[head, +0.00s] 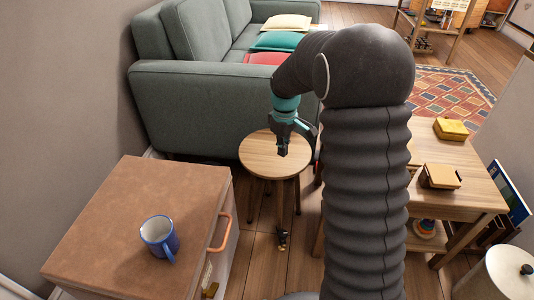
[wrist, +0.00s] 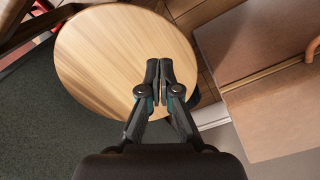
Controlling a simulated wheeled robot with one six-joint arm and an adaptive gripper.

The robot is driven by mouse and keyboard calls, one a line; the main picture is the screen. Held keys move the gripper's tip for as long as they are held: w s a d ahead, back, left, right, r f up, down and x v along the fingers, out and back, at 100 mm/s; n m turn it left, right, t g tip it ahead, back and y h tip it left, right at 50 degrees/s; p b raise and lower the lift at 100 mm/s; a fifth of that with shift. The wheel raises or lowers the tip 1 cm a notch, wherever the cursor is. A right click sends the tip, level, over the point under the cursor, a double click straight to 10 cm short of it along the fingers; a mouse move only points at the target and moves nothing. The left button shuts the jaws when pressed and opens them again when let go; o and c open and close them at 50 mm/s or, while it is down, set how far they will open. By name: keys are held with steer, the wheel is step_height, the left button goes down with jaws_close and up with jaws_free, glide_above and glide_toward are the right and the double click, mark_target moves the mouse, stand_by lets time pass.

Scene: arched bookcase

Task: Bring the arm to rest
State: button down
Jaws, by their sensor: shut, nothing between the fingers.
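My gripper (head: 283,148) hangs at the end of my dark, bent arm, over the small round wooden side table (head: 262,160) in the head view. In the wrist view my gripper (wrist: 158,68) points at the round tabletop (wrist: 110,50), with its two fingers together and nothing between them. The tabletop looks bare. I cannot tell the exact height of the fingertips above it.
A brown-topped cabinet (head: 120,215) with a blue mug (head: 159,237) stands at left. A grey sofa (head: 195,100) is behind the round table. A wooden table (head: 460,195) with two yellowish boxes is at right. A white bin (head: 490,282) stands lower right.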

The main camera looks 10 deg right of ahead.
steer(key=shift+m, duration=0.6)
steer(key=s+r+m+t+p, duration=0.1)
steer(key=s+r+m+t, duration=0.1)
steer(key=s+r, duration=0.4)
steer(key=s+r+m+t+p, duration=0.1)
steer(key=s+r, duration=0.5)
steer(key=s, duration=0.8)
steer(key=s+r+m+t+p, duration=0.1)
steer(key=s+r+m, duration=0.3)
steer(key=s, duration=0.6)
steer(key=shift+s+r+t, duration=0.25)
steer(key=shift+r+t, duration=0.55)
steer(key=shift+r, duration=0.4)
